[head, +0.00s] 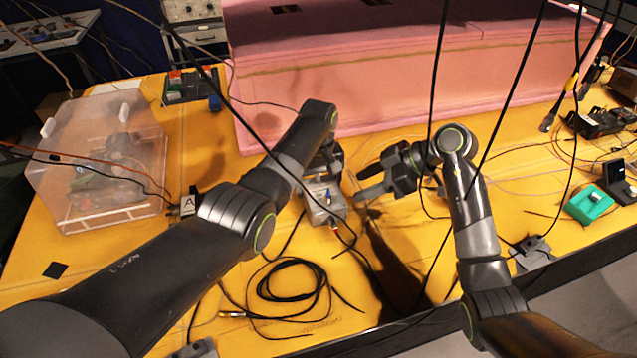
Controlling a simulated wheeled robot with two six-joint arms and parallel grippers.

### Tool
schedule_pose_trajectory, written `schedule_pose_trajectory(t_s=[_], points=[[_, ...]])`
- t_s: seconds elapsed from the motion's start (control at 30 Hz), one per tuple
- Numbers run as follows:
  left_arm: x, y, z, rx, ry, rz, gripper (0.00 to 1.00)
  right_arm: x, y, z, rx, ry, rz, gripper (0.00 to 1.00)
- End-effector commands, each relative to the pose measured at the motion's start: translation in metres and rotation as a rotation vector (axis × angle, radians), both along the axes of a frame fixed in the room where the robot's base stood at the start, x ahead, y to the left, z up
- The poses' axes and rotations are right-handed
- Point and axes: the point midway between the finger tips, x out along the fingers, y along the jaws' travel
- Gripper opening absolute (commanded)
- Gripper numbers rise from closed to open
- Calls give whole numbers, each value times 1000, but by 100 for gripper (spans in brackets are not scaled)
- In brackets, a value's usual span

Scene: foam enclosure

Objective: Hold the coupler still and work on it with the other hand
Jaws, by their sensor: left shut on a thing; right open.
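The coupler (322,207), a small grey box with a blue part on its face and a red tip at its lower end, is at the middle of the yellow table. My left gripper (324,178) comes down on it from behind and is shut on it; my own wrist partly hides the grip. My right gripper (362,184) is open and empty just right of the coupler, its fingers pointing left towards it. A gap shows between these fingers and the coupler.
A pink foam block (380,85) stands behind both grippers. A clear plastic bin (100,165) is at the left. A coiled black cable (292,282) lies in front. Black cables hang across the view. A green box (590,203) is at the right.

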Motion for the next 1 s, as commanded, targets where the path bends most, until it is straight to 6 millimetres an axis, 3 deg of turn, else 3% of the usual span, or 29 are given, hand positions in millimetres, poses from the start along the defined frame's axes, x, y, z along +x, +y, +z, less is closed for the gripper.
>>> schedule_pose_trajectory(t_s=[0.2,0.47,1.0], points=[[0,0,1,0,-1,0,44,-17,0,4,35,-11,-137,47],[0,0,1,0,-1,0,44,-21,3,4,52,-12,-187,47],[0,0,1,0,-1,0,44,-2,54,-39,51,-11,-184,47]])
